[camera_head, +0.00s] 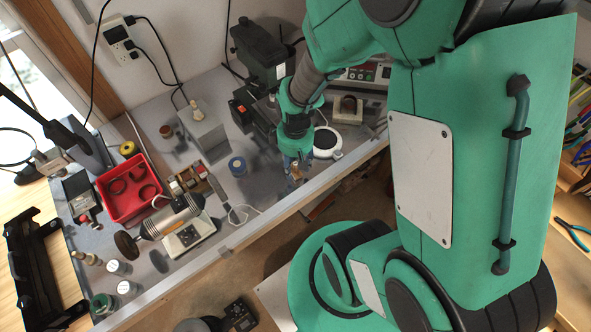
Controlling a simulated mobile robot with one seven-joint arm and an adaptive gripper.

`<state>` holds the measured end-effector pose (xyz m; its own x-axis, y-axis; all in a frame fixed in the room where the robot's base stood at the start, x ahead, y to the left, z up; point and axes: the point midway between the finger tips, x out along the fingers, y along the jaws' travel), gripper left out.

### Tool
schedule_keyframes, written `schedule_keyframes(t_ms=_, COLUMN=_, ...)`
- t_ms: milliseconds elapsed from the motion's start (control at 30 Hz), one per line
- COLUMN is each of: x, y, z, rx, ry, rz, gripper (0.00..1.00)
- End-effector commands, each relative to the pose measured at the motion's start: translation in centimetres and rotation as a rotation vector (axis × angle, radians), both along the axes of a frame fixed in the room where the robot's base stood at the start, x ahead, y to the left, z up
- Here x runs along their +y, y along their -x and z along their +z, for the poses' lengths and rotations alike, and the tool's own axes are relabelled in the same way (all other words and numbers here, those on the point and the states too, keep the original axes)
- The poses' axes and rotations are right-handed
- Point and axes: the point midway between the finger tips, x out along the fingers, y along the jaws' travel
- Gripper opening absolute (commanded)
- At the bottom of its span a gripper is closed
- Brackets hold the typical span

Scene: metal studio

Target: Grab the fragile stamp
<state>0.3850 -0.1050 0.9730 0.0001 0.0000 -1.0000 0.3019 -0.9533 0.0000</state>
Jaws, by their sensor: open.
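My gripper (297,160) points down over the front edge of the grey workbench, right of the middle of the bench. It is open. A small tan and brown object (296,173) shows right at its fingertips; it may be the stamp, but it is too small and partly covered to be sure. I cannot tell whether the fingers touch it. A pale knobbed piece (197,110), also shaped like a stamp handle, stands on a grey-white block (205,134) farther back to the left. No lettering is readable on either.
A dark machine (262,52) stands behind. A red tray (130,189) and a motor tool (170,218) lie left. The bench's front rim (262,222) runs close by.

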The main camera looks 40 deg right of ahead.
Motion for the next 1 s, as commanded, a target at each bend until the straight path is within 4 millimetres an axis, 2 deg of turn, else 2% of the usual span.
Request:
schedule_keyframes(t_ms=233, x=0.00, y=0.00, z=0.01, rx=0.000, ry=0.000, rz=0.000, gripper=0.45)
schedule_keyframes(t_ms=267, x=0.00, y=0.00, z=0.01, rx=0.000, ry=0.000, rz=0.000, gripper=0.41)
schedule_keyframes(t_ms=467, x=0.00, y=0.00, z=0.01, rx=0.000, ry=0.000, rz=0.000, gripper=0.01)
schedule_keyframes(t_ms=1000, x=-0.01, y=-0.04, z=0.65, rx=-0.001, ry=0.000, rz=0.000, gripper=0.00)
